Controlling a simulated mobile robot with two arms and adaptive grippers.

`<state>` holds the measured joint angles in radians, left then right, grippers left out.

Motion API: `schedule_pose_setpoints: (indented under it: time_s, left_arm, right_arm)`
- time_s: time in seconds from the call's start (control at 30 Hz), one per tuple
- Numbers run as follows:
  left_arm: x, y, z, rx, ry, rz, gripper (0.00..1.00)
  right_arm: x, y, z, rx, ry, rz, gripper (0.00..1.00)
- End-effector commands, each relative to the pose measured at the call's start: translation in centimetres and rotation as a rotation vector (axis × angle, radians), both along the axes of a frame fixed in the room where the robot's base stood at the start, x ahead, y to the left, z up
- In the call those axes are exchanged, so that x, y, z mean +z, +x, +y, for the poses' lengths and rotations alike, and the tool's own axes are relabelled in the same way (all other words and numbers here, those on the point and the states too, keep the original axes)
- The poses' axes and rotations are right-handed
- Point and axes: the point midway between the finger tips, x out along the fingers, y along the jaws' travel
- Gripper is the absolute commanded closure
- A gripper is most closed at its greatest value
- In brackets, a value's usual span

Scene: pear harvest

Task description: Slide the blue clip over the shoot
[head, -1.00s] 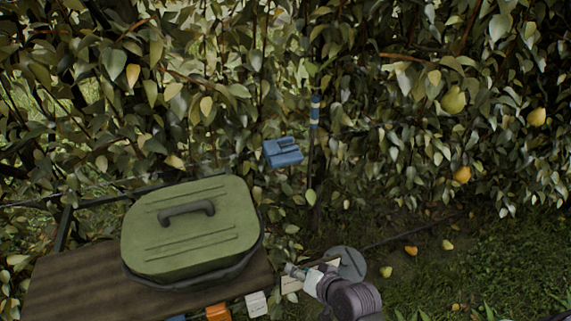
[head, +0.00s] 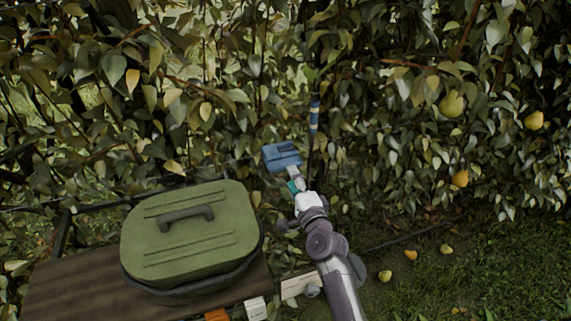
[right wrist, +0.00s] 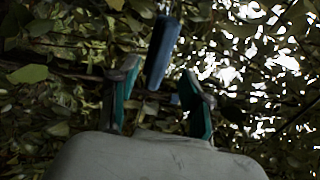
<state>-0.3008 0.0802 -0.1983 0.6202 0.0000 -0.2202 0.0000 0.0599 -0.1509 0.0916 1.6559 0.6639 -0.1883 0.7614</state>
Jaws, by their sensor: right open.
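The blue clip (head: 282,157) hangs among the leaves left of a thin dark upright shoot (head: 312,150), apart from it in the picture. My left gripper is not in view.
A green lidded box (head: 190,235) stands on a brown wooden bench (head: 75,285) at the lower left. An orange block (head: 217,315) and a white block (head: 255,308) sit by its front edge. Dense foliage with pears (head: 452,104) fills the back.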

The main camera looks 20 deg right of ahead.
Motion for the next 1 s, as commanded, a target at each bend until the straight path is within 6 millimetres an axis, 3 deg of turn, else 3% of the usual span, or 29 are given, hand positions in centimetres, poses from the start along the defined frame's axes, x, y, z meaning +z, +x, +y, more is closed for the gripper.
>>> schedule_pose_setpoints:
  time_s: [0.1, 0.3, 0.73, 0.77, 1.0]
  left_arm:
    - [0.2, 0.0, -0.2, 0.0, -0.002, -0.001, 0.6]
    - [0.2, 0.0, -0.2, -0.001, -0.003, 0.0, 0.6]
    - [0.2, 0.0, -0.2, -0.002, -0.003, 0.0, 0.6]
    - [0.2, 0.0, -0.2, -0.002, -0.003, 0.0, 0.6]
    - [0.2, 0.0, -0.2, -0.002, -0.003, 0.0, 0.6]
  right_arm:
    - [0.1, 2.6, 0.1, 0.001, -0.001, -0.001, 0.52]
    - [0.0, 5.4, 0.2, 0.002, -0.002, 0.0, 0.52]
    - [0.0, 6.5, 0.3, 0.001, -0.002, 0.0, 0.52]
    - [0.0, 6.5, 0.3, 0.001, -0.002, 0.001, 0.54]
    - [0.0, 6.5, 0.2, 0.001, -0.002, 0.001, 0.94]
